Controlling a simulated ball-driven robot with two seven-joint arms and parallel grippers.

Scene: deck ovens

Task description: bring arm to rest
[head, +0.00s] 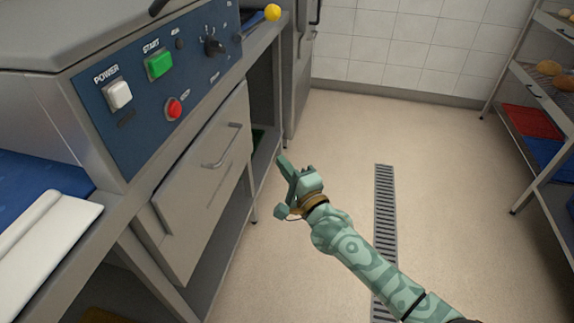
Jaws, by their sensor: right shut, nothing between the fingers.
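My right arm, patterned in green, comes in from the lower right. My right gripper (283,186) is shut and empty. In the picture it shows over the floor, just right of the steel bench with the drawer. I cannot tell its exact distance from the bench. My left gripper is not in view.
A machine with a blue control panel (160,80) stands at the left on the bench, above a drawer (205,185). A yellow ball knob (272,12) sticks out at its far end. A rack (522,75) stands at the right. The floor (330,130) between is clear, with a drain grate (385,215).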

